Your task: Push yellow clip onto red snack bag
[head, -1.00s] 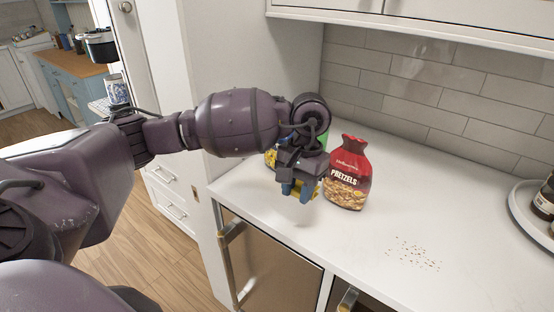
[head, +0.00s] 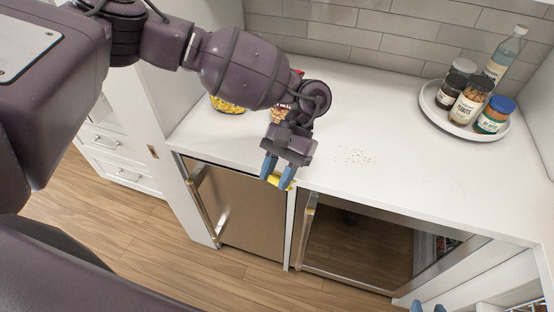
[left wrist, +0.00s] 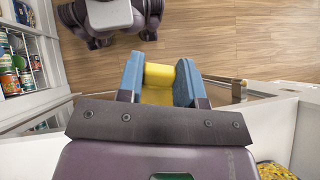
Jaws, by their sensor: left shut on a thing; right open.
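My left gripper (head: 278,172) is shut on the yellow clip (head: 274,182) near the counter's front edge. In the left wrist view the clip (left wrist: 158,77) sits between the two blue fingers. The red snack bag (head: 280,114) is on the counter behind my left forearm and wrist; only a bit of its red top and printed pretzel part show. The clip is apart from the bag, in front of it. Only the blue fingertips of my right gripper (head: 428,308) show at the bottom edge; they are apart and empty.
A yellow bag (head: 228,106) stands left of the red bag. Crumbs (head: 356,156) lie on the white counter (head: 400,170), which is otherwise clear there. A round tray (head: 429,106) with jars and a bottle stands at the back right. Appliance fronts with handles are below the counter.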

